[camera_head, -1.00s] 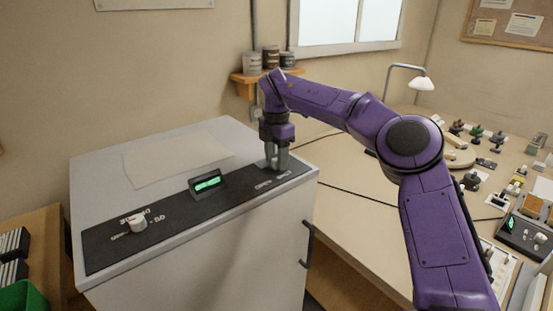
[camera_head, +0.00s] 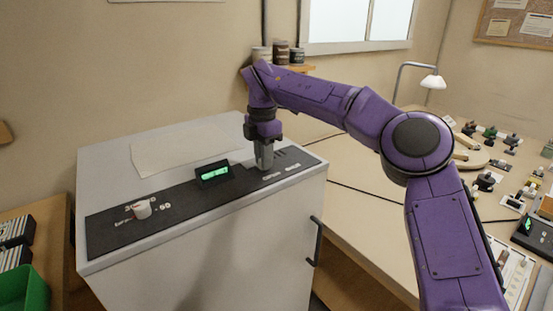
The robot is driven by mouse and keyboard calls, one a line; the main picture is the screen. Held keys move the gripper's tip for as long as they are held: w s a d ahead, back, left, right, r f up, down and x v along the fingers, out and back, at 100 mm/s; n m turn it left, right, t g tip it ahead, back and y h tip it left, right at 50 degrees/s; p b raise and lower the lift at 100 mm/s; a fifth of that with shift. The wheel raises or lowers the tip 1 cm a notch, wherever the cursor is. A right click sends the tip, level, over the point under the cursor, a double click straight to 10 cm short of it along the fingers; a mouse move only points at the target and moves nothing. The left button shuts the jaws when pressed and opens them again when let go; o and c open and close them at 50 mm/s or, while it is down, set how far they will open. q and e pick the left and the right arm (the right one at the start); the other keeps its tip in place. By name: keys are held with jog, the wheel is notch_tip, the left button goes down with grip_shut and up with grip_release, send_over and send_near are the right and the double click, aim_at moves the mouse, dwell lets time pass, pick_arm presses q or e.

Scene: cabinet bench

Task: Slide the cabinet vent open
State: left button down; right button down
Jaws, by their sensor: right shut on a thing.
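The cabinet (camera_head: 220,240) is a light grey box with a black panel (camera_head: 185,195) along its top front edge. The vent (camera_head: 282,153) is at the panel's right end, where dark slots show just right of my gripper and small white labels lie in front. My right gripper (camera_head: 264,168) points down onto the vent and is shut on its slider, which the fingers hide. My left gripper is not in view.
A small green-lit display (camera_head: 214,173) stands on the panel close left of my gripper. A white knob (camera_head: 142,209) is at the panel's left end. A blank sheet (camera_head: 180,148) lies behind the panel. A cluttered bench (camera_head: 375,220) is to the right.

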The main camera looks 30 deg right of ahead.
jog(key=shift+a, duration=0.1)
jog(key=c, duration=1)
grip_release()
jog(key=shift+a, duration=0.1)
jog(key=shift+r, duration=0.4)
notch_tip(320, 180, up, 10)
jog(key=p, duration=0.3)
jog(key=shift+f, duration=0.15)
